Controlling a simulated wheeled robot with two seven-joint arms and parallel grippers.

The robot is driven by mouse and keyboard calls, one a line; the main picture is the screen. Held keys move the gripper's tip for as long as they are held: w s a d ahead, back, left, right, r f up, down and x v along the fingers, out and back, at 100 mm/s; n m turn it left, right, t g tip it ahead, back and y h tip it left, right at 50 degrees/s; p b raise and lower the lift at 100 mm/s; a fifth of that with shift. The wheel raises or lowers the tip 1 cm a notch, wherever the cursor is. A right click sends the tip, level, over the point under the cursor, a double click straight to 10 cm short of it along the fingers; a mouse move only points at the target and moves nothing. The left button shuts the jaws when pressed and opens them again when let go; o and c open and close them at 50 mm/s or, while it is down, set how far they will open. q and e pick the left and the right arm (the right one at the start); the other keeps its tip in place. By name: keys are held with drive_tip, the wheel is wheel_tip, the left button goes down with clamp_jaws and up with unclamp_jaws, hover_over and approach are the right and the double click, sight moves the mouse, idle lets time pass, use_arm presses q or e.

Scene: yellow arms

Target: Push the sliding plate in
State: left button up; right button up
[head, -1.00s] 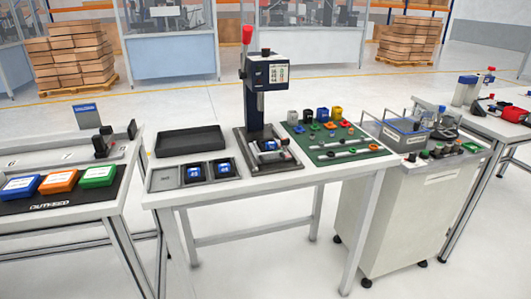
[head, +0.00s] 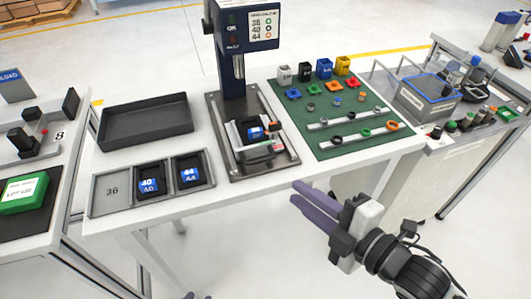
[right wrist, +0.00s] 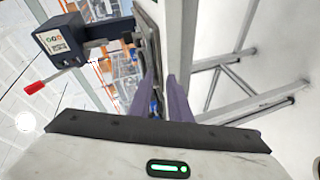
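The press (head: 245,35) stands on a dark base plate at the back of the white table. Below its head, a sliding plate with a metal fixture (head: 262,148) carries a dark part with a blue label (head: 256,133); the fixture sits toward the front of the base. My right gripper (head: 296,193) is in front of the table's front edge, right of the press, its two purple fingers apart and empty. In the right wrist view, the fingers (right wrist: 160,95) show a gap and the press head (right wrist: 62,38) is at upper left.
A three-slot tray (head: 110,197) with two blue-labelled parts lies left of the press, and an empty dark tray (head: 146,134) behind it. A green board (head: 340,137) with small parts is on the right. The table's front strip is clear.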

drive_tip(key=w+a+n, duration=0.1)
drive_tip(key=w+a, duration=0.1)
drive_tip(key=w+a+n, duration=0.1)
drive_tip(key=w+a, duration=0.2)
drive_tip(key=w+a+r+n+y, duration=0.1)
drive_tip(key=w+a, duration=0.1)
drive_tip(key=shift+w+a+r+p, duration=0.1)
drive_tip(key=shift+w+a+p, duration=0.15)
drive_tip(key=shift+p, duration=0.1)
clamp_jaws()
